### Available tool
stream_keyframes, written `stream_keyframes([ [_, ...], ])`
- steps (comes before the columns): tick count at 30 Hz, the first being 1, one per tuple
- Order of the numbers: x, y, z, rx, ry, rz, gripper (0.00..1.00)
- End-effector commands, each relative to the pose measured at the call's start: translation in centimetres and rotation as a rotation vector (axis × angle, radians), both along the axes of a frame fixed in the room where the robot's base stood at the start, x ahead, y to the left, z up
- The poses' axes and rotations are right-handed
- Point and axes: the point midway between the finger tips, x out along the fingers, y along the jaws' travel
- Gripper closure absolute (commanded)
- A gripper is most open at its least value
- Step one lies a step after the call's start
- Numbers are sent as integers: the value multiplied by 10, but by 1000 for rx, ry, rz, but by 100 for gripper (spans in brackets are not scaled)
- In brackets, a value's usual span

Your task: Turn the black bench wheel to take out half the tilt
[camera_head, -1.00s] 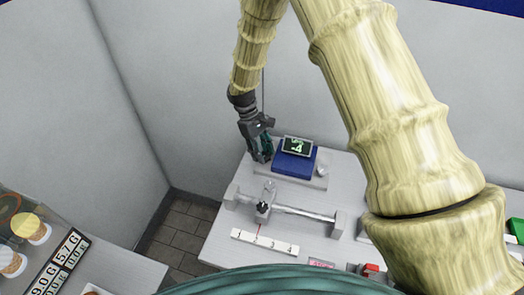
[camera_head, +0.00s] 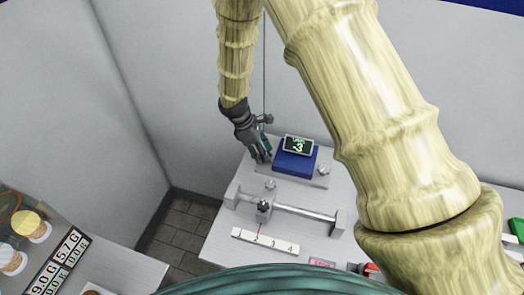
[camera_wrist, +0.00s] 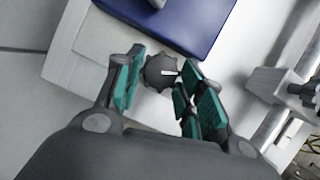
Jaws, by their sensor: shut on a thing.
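The black bench wheel (camera_wrist: 158,72) is a dark scalloped knob with a white mark, seen from above in the wrist view. My gripper (camera_wrist: 161,80) has its teal pads on either side of the wheel and is shut on it. In the head view my gripper (camera_head: 262,156) reaches down at the left end of the bench plate and hides the wheel. A blue block (camera_head: 295,164) stands right beside it, and it also shows in the wrist view (camera_wrist: 180,18). The small display (camera_head: 298,145) on the block shows a green 3, apparently with a minus sign.
A metal rail (camera_head: 300,211) with a dark slider (camera_head: 264,207) lies in front. A white scale strip (camera_head: 265,242) numbered 1 to 4 is nearer still. A silver knob (camera_head: 323,170) sits right of the block. A grey wall stands behind the table.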

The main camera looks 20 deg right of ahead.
Motion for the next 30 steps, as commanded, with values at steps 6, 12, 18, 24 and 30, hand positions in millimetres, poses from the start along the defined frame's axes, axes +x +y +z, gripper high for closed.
stream_keyframes([
  [6, 2, 1, 3, -1, -8, 99, 86],
  [12, 2, 0, 3, 0, -8, 142, 86],
  [18, 3, 0, 3, 0, -9, 151, 86],
  [24, 3, 0, 3, 0, -9, 149, 86],
  [30, 2, 0, 3, 0, -8, 148, 40],
])
